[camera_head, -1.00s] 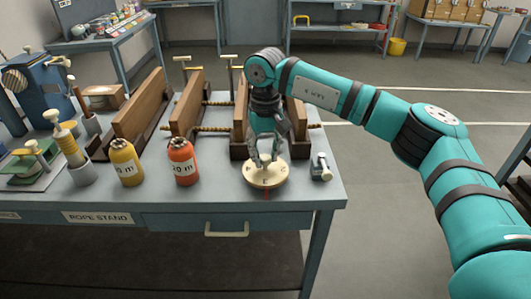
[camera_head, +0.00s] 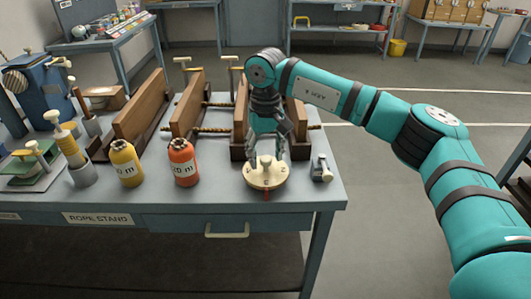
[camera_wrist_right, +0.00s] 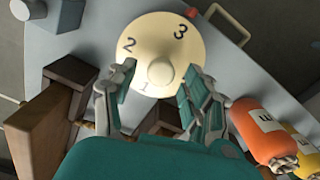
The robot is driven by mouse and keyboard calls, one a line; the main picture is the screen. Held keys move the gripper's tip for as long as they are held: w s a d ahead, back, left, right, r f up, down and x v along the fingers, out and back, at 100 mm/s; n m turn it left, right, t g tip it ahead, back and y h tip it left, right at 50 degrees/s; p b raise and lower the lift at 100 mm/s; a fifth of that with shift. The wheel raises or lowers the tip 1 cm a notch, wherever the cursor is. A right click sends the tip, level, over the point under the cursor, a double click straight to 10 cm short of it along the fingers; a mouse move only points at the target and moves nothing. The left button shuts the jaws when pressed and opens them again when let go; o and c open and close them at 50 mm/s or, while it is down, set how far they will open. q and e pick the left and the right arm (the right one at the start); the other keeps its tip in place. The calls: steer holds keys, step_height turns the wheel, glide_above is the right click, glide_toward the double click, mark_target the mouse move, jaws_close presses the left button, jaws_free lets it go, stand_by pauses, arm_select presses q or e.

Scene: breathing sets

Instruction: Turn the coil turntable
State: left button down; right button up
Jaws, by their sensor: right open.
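The coil turntable (camera_head: 256,184) is a cream disc near the front right corner of the rope stand bench. In the right wrist view its face (camera_wrist_right: 150,38) shows the numbers 1, 2 and 3 around a round central knob (camera_wrist_right: 160,73). A red mark (camera_wrist_right: 191,12) shows at the disc's edge. My right gripper (camera_head: 267,161) points down over the disc. Its fingers are apart, one on each side of the knob, with visible gaps. Whether the fingertips are level with the knob or above it is hard to tell. My left gripper is not in view.
An orange bottle (camera_head: 183,164) and a yellow bottle (camera_head: 126,164) stand left of the disc. A small metal clamp-like piece (camera_head: 321,169) stands close on its right. Wooden blocks (camera_head: 187,105) with threaded rods stand behind. The bench front edge (camera_head: 240,208) is close.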

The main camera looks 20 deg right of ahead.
mark_target(266, 157)
steer(key=shift+r, duration=0.1)
step_height(266, 157, up, 12)
stand_by(0.4)
steer(key=shift+s, duration=0.1)
